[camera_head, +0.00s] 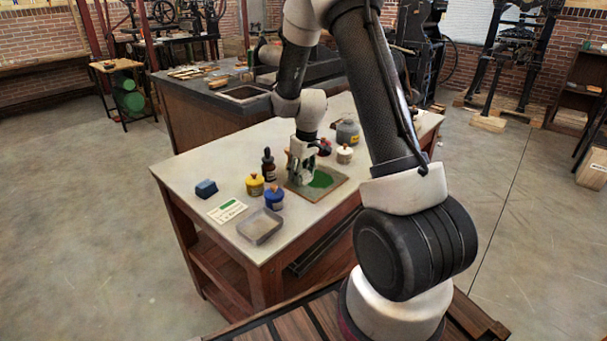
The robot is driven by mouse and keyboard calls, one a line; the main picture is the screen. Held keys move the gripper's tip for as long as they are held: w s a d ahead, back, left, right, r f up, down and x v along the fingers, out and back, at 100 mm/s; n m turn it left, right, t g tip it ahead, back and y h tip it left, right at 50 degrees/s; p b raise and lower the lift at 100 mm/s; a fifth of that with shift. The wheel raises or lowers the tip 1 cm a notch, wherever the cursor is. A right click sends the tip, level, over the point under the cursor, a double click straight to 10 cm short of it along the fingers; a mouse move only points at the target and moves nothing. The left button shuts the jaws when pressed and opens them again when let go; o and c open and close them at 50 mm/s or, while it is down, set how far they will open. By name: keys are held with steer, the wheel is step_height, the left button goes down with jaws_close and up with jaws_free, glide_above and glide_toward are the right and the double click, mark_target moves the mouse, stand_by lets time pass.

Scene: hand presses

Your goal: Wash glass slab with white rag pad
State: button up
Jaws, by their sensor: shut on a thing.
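The glass slab (336,181) lies flat on the light-topped table, right of the jars, with a patch of green ink (322,179) on it. My gripper (301,177) points down over the left part of the slab, beside the green patch. It is shut on a small pale thing, apparently the white rag pad, low at the slab. The pad is mostly hidden by the fingers and blends with their pale colour. I cannot tell whether it touches the glass.
A dark dropper bottle (268,167), yellow jar (255,187) and blue jar (274,200) stand close left of the slab. A white jar (344,155) and grey can (347,133) stand behind it.

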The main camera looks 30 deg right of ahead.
steer(key=shift+a+r, duration=0.15)
steer(key=shift+a, duration=0.15)
step_height(320, 180, up, 6)
steer(key=shift+r, duration=0.25)
steer(key=shift+s+r, duration=0.1)
steer(key=shift+r, duration=0.5)
stand_by(0.3)
